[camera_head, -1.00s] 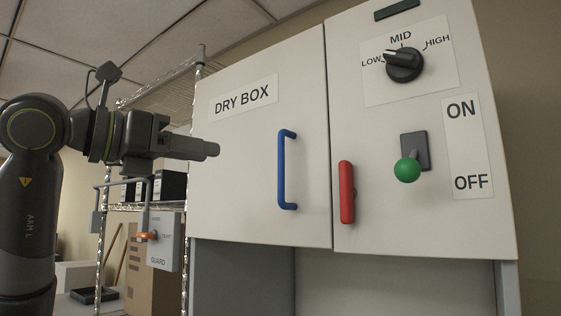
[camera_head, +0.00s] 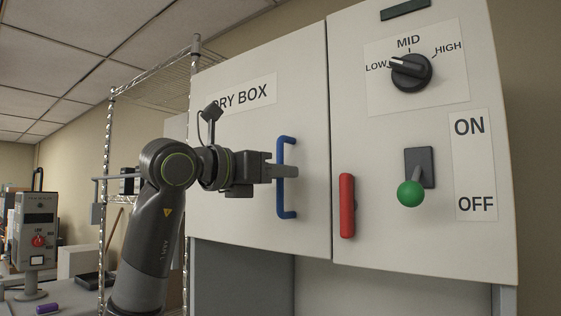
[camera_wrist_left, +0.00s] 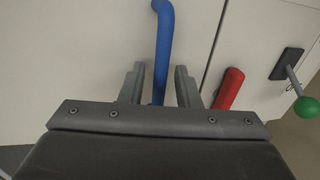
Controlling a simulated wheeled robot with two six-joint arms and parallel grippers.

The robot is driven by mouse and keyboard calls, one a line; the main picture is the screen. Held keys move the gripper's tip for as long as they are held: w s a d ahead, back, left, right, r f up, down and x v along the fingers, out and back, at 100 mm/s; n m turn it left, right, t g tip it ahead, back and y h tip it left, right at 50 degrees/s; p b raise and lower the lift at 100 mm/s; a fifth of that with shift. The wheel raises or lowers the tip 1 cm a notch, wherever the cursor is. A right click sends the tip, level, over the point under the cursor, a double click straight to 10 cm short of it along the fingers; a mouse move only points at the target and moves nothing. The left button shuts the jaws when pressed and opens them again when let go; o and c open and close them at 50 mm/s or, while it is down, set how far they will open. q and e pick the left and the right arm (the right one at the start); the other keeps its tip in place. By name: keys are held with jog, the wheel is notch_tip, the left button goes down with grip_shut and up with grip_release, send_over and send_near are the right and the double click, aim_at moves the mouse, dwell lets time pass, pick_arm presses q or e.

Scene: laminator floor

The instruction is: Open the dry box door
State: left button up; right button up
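The dry box door (camera_head: 225,215) is a white panel under a "DRY BOX" label, and it looks shut. Its blue vertical bar handle (camera_head: 285,205) is near the door's right edge. My left gripper (camera_head: 290,171) is at the middle of the handle in the head view. In the left wrist view, the blue handle (camera_wrist_left: 163,45) runs between the two spread fingers (camera_wrist_left: 158,85), with a visible gap on each side. The left gripper is open around the handle. My right gripper is in neither view.
Right of the door are a red handle (camera_head: 347,206), a black knob (camera_head: 411,72) and a green-tipped lever (camera_head: 410,193). A wire rack (camera_head: 107,150) stands behind my left arm. A grey control box (camera_head: 37,230) stands at the far left.

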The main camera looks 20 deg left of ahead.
pick_arm(q)
jog(key=shift+w+d, duration=0.25)
jog(key=shift+w, duration=0.15)
grip_shut()
jog(key=shift+s+a, duration=0.1)
jog(key=shift+s, duration=0.1)
